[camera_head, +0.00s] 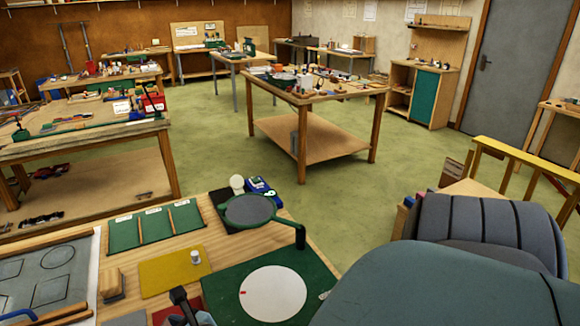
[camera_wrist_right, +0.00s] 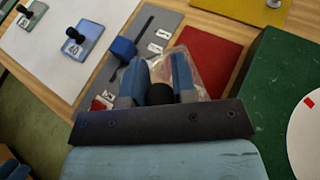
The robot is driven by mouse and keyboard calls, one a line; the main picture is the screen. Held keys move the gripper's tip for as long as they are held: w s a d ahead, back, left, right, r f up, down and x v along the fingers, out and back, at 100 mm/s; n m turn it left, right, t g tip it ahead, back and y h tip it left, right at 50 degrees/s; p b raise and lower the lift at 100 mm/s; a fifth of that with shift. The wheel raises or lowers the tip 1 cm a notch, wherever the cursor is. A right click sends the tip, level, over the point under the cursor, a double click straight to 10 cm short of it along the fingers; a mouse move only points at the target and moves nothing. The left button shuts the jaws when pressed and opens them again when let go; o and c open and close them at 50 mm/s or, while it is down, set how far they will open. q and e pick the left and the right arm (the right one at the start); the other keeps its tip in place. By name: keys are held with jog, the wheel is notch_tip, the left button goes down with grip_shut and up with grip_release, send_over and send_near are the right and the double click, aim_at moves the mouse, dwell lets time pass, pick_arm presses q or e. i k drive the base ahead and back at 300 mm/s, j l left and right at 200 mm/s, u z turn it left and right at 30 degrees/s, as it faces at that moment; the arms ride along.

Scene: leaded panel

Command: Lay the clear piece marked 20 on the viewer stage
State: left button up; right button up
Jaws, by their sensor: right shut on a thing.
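My right gripper (camera_wrist_right: 160,92) shows in the right wrist view, its blue-grey fingers shut on a round black knob. A clear piece (camera_wrist_right: 187,68) shows between and beyond the fingers, apparently belonging to that knob; its number cannot be read. It is over the grey and red mats, and I cannot tell its height. In the head view, a dark round plate with a green rim (camera_head: 250,209), probably the viewer stage, stands at the bench's far edge and looks bare.
A white disc (camera_head: 273,294) with a red mark lies on a green board. A yellow mat (camera_head: 172,272) holds a small white cylinder. Green trays (camera_head: 155,225) stand behind it. A pale round knob (camera_head: 237,182) stands behind the dark plate. A blue knobbed piece (camera_wrist_right: 85,42) lies left of my gripper.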

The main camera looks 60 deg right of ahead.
aim_at(273, 292)
jog(key=k+l, duration=0.15)
jog(key=l, duration=0.25)
jog(key=k+l, duration=0.2)
jog(key=l, duration=0.2)
jog(key=k+l, duration=0.15)
jog(key=l, duration=0.25)
jog(key=k+l, duration=0.15)
jog(key=l, duration=0.25)
